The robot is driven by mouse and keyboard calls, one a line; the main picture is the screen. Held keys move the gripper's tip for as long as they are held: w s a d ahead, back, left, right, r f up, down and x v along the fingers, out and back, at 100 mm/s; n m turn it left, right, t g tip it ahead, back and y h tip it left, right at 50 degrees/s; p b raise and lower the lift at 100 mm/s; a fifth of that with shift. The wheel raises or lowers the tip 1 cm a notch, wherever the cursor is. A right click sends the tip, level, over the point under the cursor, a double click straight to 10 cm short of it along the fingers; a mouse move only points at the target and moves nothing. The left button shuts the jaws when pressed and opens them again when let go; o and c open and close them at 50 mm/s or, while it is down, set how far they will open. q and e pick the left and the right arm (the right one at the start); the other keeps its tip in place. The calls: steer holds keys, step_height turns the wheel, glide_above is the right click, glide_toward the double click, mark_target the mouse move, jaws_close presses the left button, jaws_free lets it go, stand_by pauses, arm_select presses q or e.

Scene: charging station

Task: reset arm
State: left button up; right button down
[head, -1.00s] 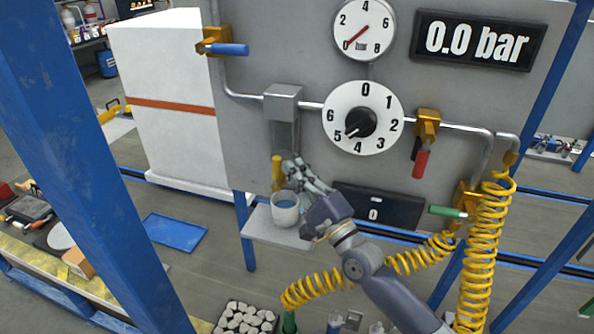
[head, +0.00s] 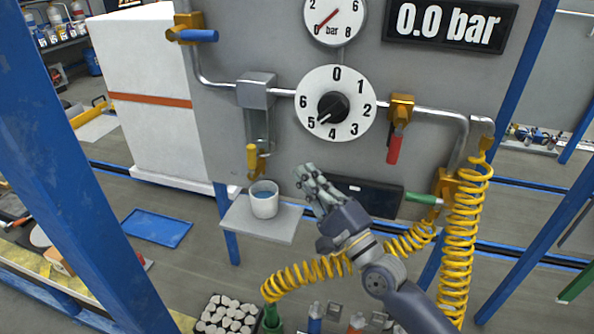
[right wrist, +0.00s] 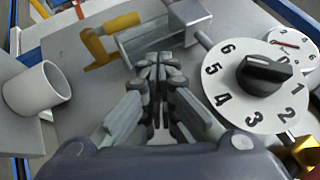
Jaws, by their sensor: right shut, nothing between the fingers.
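My right gripper (head: 308,180) is shut and empty in front of the grey panel (head: 225,125), below the numbered dial (head: 335,103). In the right wrist view its fingertips (right wrist: 156,62) meet in the middle. It is to the right of the white cup (head: 264,203) and apart from it. My left gripper is in neither view.
A red-handled valve (head: 394,147), a green-handled valve (head: 425,199) and a blue-handled valve (head: 197,36) sit on the pipes. A coiled yellow hose (head: 460,240) hangs at the right. A gauge (head: 333,14) and a 0.0 bar display (head: 450,24) are above. Blue posts (head: 80,170) flank the panel.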

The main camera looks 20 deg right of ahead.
steer(key=s+a+f+n+g+h, duration=0.1)
steer(key=s+a+f+n+g, duration=0.2)
steer(key=s+f+n+g, duration=0.45)
steer(key=s+a+f+n+g, duration=0.2)
steer(key=s+f+n, duration=0.25)
steer(key=f, duration=0.65)
steer(key=s+d+f+n+g+h, duration=0.35)
steer(key=s+f, duration=0.25)
steer(key=s, duration=0.3)
steer(key=s+d+f+n+g+h, duration=0.3)
steer(key=s+d+f+n+g, duration=0.15)
steer(key=s, duration=0.45)
step_height(320, 180, down, 28)
steer(key=s+g, duration=0.1)
steer(key=g, duration=0.1)
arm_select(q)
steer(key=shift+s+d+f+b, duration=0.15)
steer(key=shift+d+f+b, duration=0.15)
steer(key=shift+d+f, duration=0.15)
arm_select(e)
steer(key=s+d+f, duration=0.2)
steer(key=s+f, duration=1.3)
steer(key=s, duration=0.2)
steer(key=shift+g, duration=0.35)
